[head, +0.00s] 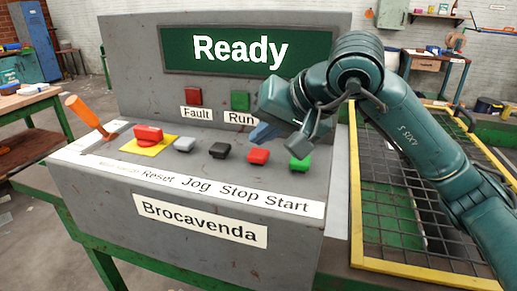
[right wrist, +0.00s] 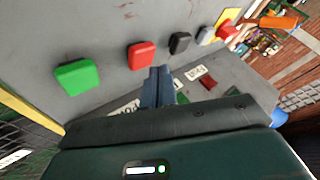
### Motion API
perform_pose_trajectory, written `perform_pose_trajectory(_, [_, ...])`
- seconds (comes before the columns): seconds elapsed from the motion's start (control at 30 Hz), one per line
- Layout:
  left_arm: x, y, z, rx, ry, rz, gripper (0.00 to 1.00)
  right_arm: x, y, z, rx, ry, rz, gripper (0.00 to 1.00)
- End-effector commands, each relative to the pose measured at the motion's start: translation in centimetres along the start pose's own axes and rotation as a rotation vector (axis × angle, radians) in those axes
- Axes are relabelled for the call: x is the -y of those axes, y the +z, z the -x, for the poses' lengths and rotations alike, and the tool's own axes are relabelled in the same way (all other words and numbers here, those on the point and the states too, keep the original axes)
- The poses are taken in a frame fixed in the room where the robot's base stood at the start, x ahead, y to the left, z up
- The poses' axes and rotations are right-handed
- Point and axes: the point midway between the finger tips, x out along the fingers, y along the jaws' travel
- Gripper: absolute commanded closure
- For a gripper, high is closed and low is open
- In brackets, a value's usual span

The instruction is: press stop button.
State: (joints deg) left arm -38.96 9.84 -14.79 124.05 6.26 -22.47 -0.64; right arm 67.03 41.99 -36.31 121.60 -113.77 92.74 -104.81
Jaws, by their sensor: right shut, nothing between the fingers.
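The red stop button (head: 258,156) is on the sloped top of the grey console, above the word "Stop". It also shows in the right wrist view (right wrist: 141,55). My right gripper (head: 262,133) is shut and empty, its blue fingers just behind and above the stop button in the head view. In the right wrist view its fingertips (right wrist: 158,72) appear just below and right of the button, with a small strip of grey panel between. I cannot tell the exact height of the tips. My left gripper is not in view.
The green start button (head: 300,164) and black jog button (head: 220,150) flank the stop button. A grey reset button (head: 184,145), a red knob on yellow (head: 148,135) and an orange lever (head: 88,115) are further left. The screen (head: 245,50) reads "Ready". A yellow-framed mesh (head: 400,215) is at right.

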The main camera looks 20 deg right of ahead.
Motion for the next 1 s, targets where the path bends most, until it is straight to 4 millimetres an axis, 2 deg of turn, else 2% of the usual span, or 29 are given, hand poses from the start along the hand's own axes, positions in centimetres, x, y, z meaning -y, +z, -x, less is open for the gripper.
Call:
perform_pose_trajectory(0.27, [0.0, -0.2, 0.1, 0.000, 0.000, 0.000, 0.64, 0.1, -0.2, 0.2, -0.001, 0.000, 0.000, 1.00])
perform_pose_trajectory(0.73, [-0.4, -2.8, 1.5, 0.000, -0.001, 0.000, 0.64, 2.4, -2.5, 3.4, -0.002, 0.000, 0.000, 1.00])
perform_pose_trajectory(1.0, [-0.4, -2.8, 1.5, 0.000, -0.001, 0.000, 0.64, 2.5, -2.5, 3.5, -0.001, 0.000, -0.001, 1.00])
